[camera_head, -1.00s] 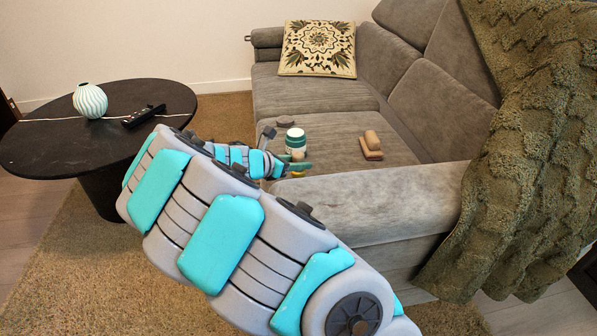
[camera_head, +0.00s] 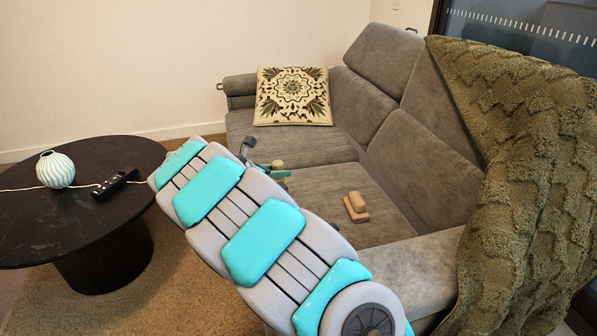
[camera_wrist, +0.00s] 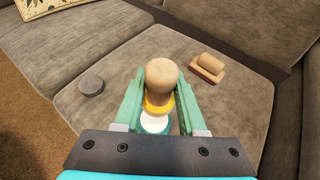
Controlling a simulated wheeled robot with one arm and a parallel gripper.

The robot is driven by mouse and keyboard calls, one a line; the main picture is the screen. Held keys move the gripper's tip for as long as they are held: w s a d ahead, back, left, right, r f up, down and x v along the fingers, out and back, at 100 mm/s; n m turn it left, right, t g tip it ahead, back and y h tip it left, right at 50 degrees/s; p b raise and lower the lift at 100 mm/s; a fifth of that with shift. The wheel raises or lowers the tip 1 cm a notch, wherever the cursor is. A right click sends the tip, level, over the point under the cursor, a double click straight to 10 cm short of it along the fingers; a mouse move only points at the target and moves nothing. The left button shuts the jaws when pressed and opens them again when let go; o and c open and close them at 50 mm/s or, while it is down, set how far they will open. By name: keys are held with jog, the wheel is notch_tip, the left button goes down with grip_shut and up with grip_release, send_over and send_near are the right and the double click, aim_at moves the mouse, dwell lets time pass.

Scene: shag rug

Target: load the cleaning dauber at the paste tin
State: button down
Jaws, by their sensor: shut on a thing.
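My gripper (camera_wrist: 160,88) is shut on the cleaning dauber, with a green finger on each side. The dauber (camera_wrist: 161,74) has a rounded wooden handle and a yellow part below it. It stands out small beyond my arm in the head view (camera_head: 277,164). The paste tin (camera_wrist: 155,124), white with a green edge, shows directly below the dauber in the wrist view. The dauber hides much of the tin, and I cannot tell whether its lower end touches the paste. My arm hides the tin in the head view.
A grey disc (camera_wrist: 91,84) lies on the sofa seat to the left. A wooden block with a handle (camera_wrist: 207,67) lies to the right, also seen in the head view (camera_head: 356,206). The sofa armrest (camera_head: 412,270) is nearer. A black table (camera_head: 75,215) stands left.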

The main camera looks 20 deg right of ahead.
jog(key=shift+w, duration=0.1)
jog(key=shift+f, duration=0.85)
notch_tip(320, 180, down, 4)
jog(key=b, duration=0.4)
jog(key=shift+f, duration=0.15)
jog(key=shift+f, duration=0.7)
dwell(2.3)
jog(key=shift+r, duration=0.1)
jog(key=shift+r+p, duration=2.1)
jog(key=shift+r, duration=1.4)
